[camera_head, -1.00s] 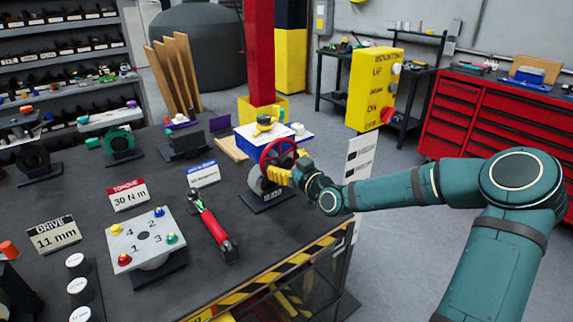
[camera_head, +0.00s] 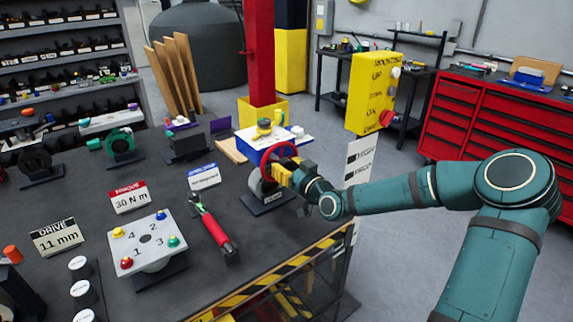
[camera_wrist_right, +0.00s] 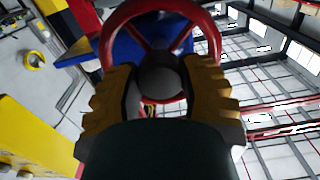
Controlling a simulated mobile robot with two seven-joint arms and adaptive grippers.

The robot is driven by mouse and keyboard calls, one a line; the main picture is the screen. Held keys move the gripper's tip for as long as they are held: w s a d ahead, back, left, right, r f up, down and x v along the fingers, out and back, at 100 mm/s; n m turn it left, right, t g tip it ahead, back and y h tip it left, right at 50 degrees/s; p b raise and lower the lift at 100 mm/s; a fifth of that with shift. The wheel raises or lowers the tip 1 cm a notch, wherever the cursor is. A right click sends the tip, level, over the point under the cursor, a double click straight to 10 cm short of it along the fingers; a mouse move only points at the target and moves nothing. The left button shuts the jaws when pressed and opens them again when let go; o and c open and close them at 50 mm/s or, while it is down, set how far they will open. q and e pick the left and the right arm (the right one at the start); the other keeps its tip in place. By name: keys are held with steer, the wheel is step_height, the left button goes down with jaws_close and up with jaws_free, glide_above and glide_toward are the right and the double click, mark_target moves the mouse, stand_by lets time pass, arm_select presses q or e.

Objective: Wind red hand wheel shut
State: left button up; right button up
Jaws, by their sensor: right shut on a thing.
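The red hand wheel (camera_head: 268,156) stands upright on the valve actuator, a grey body on a dark base (camera_head: 267,203) near the table's right edge. My right gripper (camera_head: 282,171) reaches it from the right and covers part of its rim and front. In the right wrist view the wheel's rim (camera_wrist_right: 109,45) and spokes lie just ahead. The two yellow fingers (camera_wrist_right: 158,85) stand either side of the grey hub (camera_wrist_right: 162,80), shut on the wheel. The exact contact is partly hidden. My left gripper is not in view.
A blue-and-white box (camera_head: 285,143) stands behind the wheel. A yellow control box (camera_head: 373,93) stands behind. Floor right of the table is open.

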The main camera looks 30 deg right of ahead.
steer(key=m+p, duration=0.2)
steer(key=m, duration=0.3)
steer(key=shift+r+m+p, duration=0.1)
steer(key=shift+m+p, duration=0.2)
steer(key=shift+p, duration=0.1)
steer(key=m+p, duration=0.1)
steer(key=m, duration=0.2)
steer(key=shift+m+p, duration=0.75)
steer(key=shift+m, duration=0.85)
steer(key=o, duration=1.2)
steer(key=s, duration=0.8)
steer(key=s+d, duration=0.1)
steer(key=s, duration=0.3)
